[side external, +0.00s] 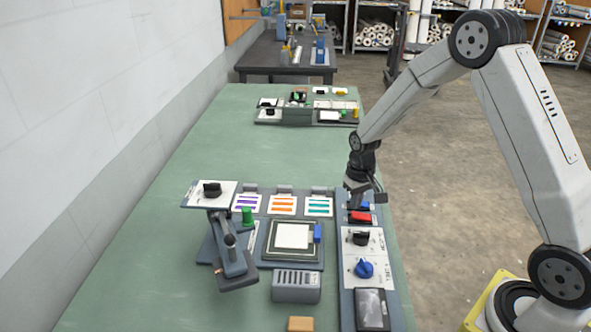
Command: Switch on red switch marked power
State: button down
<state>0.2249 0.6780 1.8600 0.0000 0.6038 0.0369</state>
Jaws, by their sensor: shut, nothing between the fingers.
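A red switch (360,218) sits near the far end of the control strip (346,290) on the right side of the green bench. A blue part shows just behind it, partly hidden by my gripper. My gripper (368,200) is shut and empty, pointing down just above and behind the red switch. I cannot tell from this view whether it touches the switch. The switch's marking is too small to read.
Along the same strip are a black knob (361,238), a blue knob (364,269) and a dark panel (372,309). A press plate (292,236), colour-striped cards and a lever stand (232,258) are to the left.

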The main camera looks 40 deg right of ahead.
aim_at(354, 214)
jog(key=shift+f, duration=1.4)
dwell(1.3)
jog(key=shift+r, duration=3.55)
jog(key=shift+s+a+r, duration=0.25)
jog(key=shift+a, duration=0.1)
jog(key=s+a+r+n+t, duration=0.2)
jog(key=s+a, duration=0.7)
jog(key=s, duration=0.5)
notch_tip(354, 214, up, 2)
jog(key=shift+n+t, duration=0.3)
jog(key=shift+n, duration=0.2)
